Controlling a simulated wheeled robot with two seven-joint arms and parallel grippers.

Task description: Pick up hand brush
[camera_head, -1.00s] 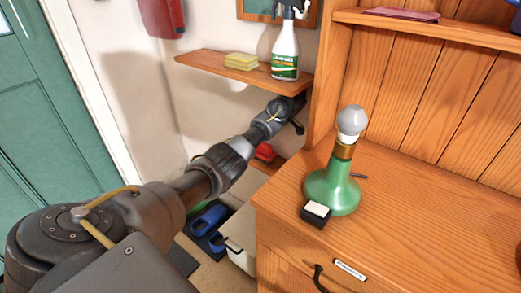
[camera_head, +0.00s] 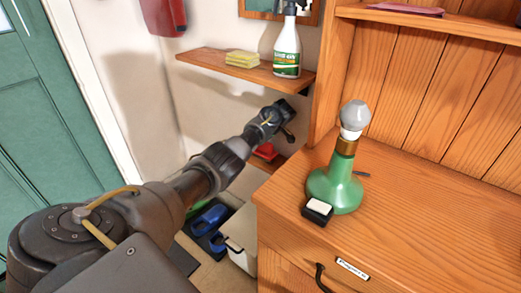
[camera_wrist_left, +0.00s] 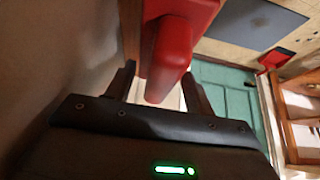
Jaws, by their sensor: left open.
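A red object, apparently the hand brush (camera_head: 265,152), lies on the low wooden shelf below the sponge shelf, partly hidden by my left arm. In the left wrist view the red handle-like shape (camera_wrist_left: 170,58) is large and lies between the two fingers, pointing toward the palm. My left gripper (camera_wrist_left: 160,88) is open around it; whether a finger touches it I cannot tell. In the head view my left gripper (camera_head: 285,118) is under the upper shelf, partly hidden in shadow. My right gripper is not in view.
The upper shelf (camera_head: 215,68) holds a yellow sponge (camera_head: 243,59) and a spray bottle (camera_head: 287,50), just above my gripper. The wooden cabinet (camera_head: 430,215) with a green lamp base (camera_head: 335,188) stands to the right. Blue items (camera_head: 210,218) are on the floor.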

